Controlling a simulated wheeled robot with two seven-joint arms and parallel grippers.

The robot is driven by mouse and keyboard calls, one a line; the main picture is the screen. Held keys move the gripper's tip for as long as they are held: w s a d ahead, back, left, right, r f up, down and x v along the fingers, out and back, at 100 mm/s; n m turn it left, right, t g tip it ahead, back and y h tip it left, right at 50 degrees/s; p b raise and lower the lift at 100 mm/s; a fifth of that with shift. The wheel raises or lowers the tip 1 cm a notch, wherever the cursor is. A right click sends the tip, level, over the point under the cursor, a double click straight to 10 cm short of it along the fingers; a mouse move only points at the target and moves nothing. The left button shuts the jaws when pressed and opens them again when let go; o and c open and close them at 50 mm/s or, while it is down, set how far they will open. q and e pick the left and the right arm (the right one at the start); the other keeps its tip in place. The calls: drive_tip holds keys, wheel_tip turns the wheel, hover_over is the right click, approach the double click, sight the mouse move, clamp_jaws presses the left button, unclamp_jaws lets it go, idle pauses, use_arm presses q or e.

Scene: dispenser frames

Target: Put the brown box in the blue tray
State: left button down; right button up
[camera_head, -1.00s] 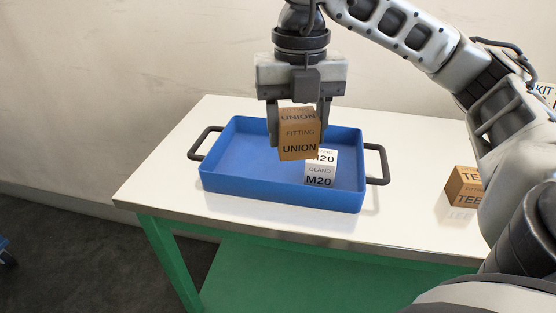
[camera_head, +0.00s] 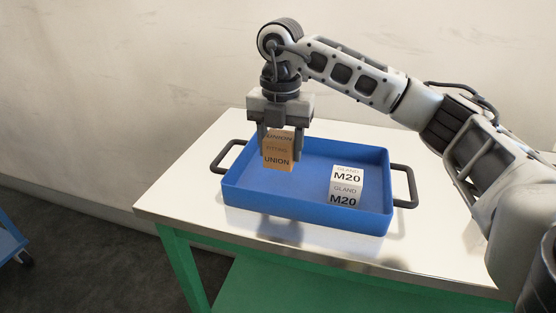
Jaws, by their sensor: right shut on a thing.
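The brown box (camera_head: 278,151), marked UNION FITTING, is held upright between the fingers of my right gripper (camera_head: 280,140). The gripper is shut on it and points down over the left half of the blue tray (camera_head: 310,205). The box's lower edge shows against the tray's inside; I cannot tell whether it touches the tray floor. The blue tray has dark handles at both ends and sits on the white table. My left gripper is not in view.
A white box (camera_head: 346,185) marked GLAND M20 stands in the right part of the tray. The white table top (camera_head: 180,190) on green legs is clear to the left of the tray. A pale wall stands behind. A blue object (camera_head: 8,240) is at the left edge.

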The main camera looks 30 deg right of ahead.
sight(278, 162)
drive_tip(key=shift+w+f, duration=0.2)
drive_tip(key=shift+w, duration=0.05)
drive_tip(key=f, duration=0.3)
drive_tip(key=shift+w+f, duration=0.15)
drive_tip(key=shift+w, duration=0.15)
drive_tip(key=shift+f, duration=0.3)
drive_tip(key=shift+f, duration=0.15)
drive_tip(key=o, duration=1.1)
